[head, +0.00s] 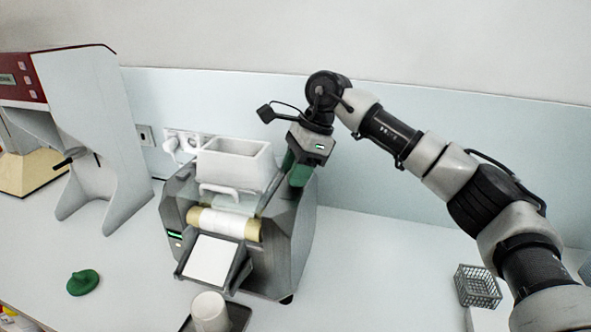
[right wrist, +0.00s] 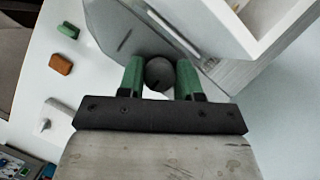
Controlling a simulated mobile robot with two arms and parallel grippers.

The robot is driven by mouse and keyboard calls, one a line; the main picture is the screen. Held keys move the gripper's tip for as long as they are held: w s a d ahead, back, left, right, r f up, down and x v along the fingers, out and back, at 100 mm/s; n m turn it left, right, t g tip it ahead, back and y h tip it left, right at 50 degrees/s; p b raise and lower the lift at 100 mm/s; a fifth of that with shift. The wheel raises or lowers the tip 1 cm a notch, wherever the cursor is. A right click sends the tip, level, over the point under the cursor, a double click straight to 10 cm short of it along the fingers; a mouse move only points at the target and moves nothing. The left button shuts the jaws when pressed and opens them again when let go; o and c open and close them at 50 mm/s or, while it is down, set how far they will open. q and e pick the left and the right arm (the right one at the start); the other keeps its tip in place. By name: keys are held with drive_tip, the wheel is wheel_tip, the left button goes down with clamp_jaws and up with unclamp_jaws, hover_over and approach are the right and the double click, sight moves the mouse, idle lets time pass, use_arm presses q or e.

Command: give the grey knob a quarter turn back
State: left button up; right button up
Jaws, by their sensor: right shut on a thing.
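The grey knob (right wrist: 159,72) shows in the right wrist view as a dark round end on the mill's side. The green fingers of my right gripper (right wrist: 160,78) stand on both sides of it and are shut on it. In the head view my right gripper (head: 298,170) points down at the right side of the mill (head: 285,235), and the knob is hidden there behind the fingers. The mill has a white hopper (head: 235,165) on top and a pale roller (head: 222,222) in front. My left gripper is in neither view.
A white cup (head: 210,312) stands on a dark tray before the mill's chute (head: 208,262). A green round piece (head: 83,283) lies at front left. A red and white machine (head: 100,130) stands left. A wire basket (head: 478,286) is at right. The counter between mill and basket is clear.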

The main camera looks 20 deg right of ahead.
drive_tip(key=o, duration=0.9)
drive_tip(key=shift+d+r, duration=0.1)
drive_tip(key=shift+d+r, duration=0.15)
drive_tip(key=shift+r, duration=0.3)
drive_tip(key=b+v, duration=0.1)
drive_tip(key=v, duration=0.9)
drive_tip(key=shift+f+b, duration=0.1)
drive_tip(key=shift+b, duration=0.25)
